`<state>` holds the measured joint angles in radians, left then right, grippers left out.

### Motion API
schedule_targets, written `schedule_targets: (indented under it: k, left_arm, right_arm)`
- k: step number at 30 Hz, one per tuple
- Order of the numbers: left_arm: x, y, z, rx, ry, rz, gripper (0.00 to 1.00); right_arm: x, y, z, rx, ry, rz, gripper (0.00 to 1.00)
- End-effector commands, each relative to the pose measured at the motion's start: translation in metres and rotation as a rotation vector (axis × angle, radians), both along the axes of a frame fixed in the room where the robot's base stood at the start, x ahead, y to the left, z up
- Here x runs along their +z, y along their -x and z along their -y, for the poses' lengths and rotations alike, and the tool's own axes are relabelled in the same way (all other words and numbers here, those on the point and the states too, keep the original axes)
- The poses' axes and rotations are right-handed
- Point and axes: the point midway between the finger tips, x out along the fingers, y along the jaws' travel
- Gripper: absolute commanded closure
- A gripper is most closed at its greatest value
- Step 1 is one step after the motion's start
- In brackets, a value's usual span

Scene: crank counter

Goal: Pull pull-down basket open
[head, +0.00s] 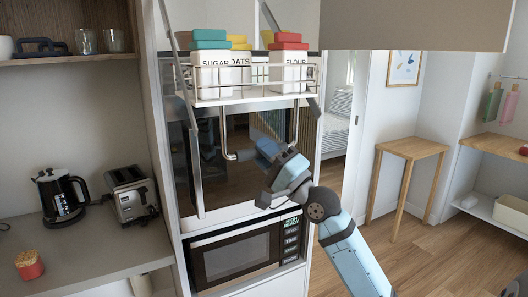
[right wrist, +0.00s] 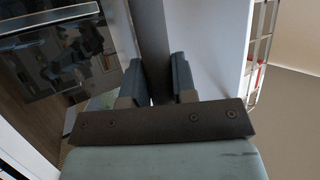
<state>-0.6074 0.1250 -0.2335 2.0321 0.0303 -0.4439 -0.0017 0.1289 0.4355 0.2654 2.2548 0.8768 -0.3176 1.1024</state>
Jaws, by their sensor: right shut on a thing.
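The pull-down basket (head: 250,100) is a white wire shelf hanging in front of the tall cabinet, carrying several canisters with coloured lids. A thin U-shaped handle (head: 224,136) hangs below it. My right gripper (head: 262,150) is at the lower bar of this handle, its fingers shut around it. In the right wrist view the two fingers (right wrist: 157,85) stand either side of a dark bar (right wrist: 151,35); the contact itself is partly hidden by the gripper body. My left gripper is not in view.
A dark oven front stands right behind the handle, with a microwave (head: 235,257) below. A kettle (head: 60,197) and a toaster (head: 131,194) are on the left counter. Grey lift arms (head: 179,60) flank the basket. A wooden side table (head: 412,148) stands right; the floor between is clear.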

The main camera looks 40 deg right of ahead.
Motion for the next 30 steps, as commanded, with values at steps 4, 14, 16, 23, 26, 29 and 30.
schedule_targets:
  k: [4,14,16,23,26,29,30]
  left_arm:
    - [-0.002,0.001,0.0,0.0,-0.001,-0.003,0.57]
    - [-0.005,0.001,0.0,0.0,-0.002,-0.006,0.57]
    - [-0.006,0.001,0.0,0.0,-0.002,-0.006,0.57]
    - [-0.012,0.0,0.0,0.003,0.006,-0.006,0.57]
    - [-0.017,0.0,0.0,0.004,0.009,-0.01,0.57]
    - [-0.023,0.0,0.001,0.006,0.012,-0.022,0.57]
    - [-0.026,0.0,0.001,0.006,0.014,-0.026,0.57]
  right_arm:
    - [0.0,0.0,0.0,0.0,-0.001,-0.001,0.49]
    - [-0.002,0.002,0.001,0.0,0.0,-0.001,0.49]
    - [-0.006,0.006,0.002,-0.001,0.0,-0.002,0.49]
    - [-0.027,0.037,0.008,-0.001,0.002,-0.005,0.49]
    - [-0.038,0.053,0.012,0.0,0.002,-0.005,0.49]
    - [-0.047,0.068,0.015,0.0,0.002,-0.005,0.49]
    - [-0.05,0.074,0.017,0.0,0.003,-0.005,0.49]
